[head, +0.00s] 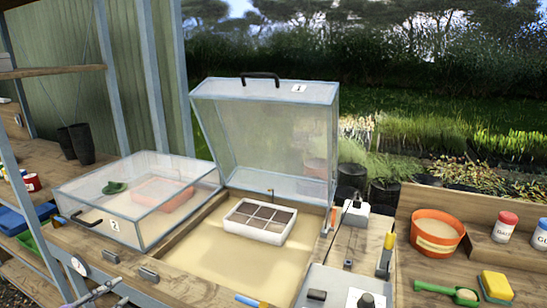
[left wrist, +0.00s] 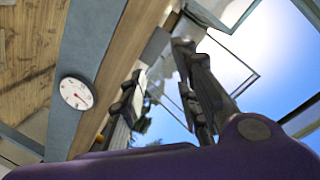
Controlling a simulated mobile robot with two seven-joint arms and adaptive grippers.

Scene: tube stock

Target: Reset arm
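My left gripper (head: 118,292) is low at the bottom left edge of the head view, in front of the bench's front edge, and mostly cut off. In the left wrist view its two dark fingers (left wrist: 162,65) stand apart with nothing between them, so it is open and empty. My right gripper is in neither view.
Box 1's clear lid (head: 265,135) stands raised over a white seed tray (head: 260,221) on sand. Box 2's lid (head: 135,195) is down. A dial (head: 79,266) is on the bench front, also in the left wrist view (left wrist: 76,93). An orange pot (head: 437,232) stands right.

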